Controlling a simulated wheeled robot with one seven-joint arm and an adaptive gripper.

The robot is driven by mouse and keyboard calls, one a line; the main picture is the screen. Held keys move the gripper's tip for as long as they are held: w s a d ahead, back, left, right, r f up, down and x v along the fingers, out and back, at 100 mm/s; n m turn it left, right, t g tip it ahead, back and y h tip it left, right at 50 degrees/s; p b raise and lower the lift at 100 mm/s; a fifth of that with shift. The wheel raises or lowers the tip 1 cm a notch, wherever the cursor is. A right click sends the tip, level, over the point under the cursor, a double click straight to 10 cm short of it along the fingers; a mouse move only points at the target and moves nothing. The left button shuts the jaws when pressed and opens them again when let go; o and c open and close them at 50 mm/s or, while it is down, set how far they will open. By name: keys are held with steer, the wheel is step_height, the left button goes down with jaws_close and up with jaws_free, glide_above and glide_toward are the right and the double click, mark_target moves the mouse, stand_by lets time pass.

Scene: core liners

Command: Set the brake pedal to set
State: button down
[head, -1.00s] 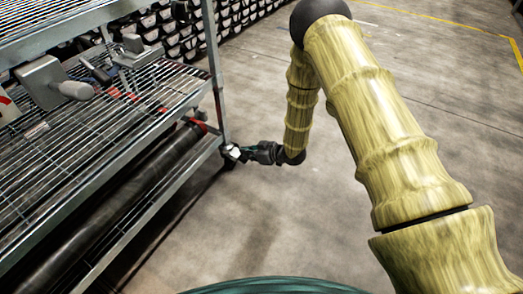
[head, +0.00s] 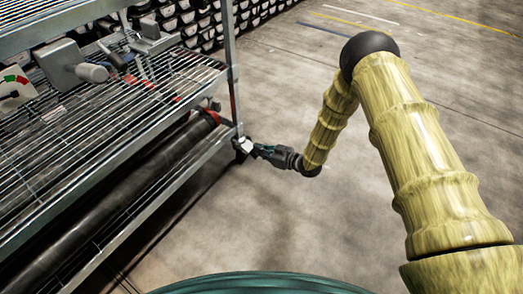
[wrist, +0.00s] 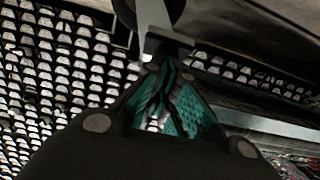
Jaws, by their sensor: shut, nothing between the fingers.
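My gripper (head: 247,148) is low at the foot of the rack's near corner post (head: 232,85) in the head view, with its fingers together. In the wrist view its teal-padded fingers (wrist: 163,72) point up at a dark bar (wrist: 168,46) under a grey post and a dark round wheel-like part. The bar may be the brake pedal; I cannot tell for sure. The fingertips look very close to the bar, and whether they touch it is unclear. Any set marking is not readable.
The metal rack (head: 150,180) fills the left, with a dark roller (head: 120,190) on its lower level. Stacked core liners (head: 185,22) stand behind. Bare floor lies to the right.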

steer(key=shift+r, duration=0.1)
steer(key=r+p+v, duration=0.3)
steer(key=p+v, duration=0.5)
steer(key=v, duration=0.4)
steer(key=shift+w+r, duration=0.1)
stand_by(0.4)
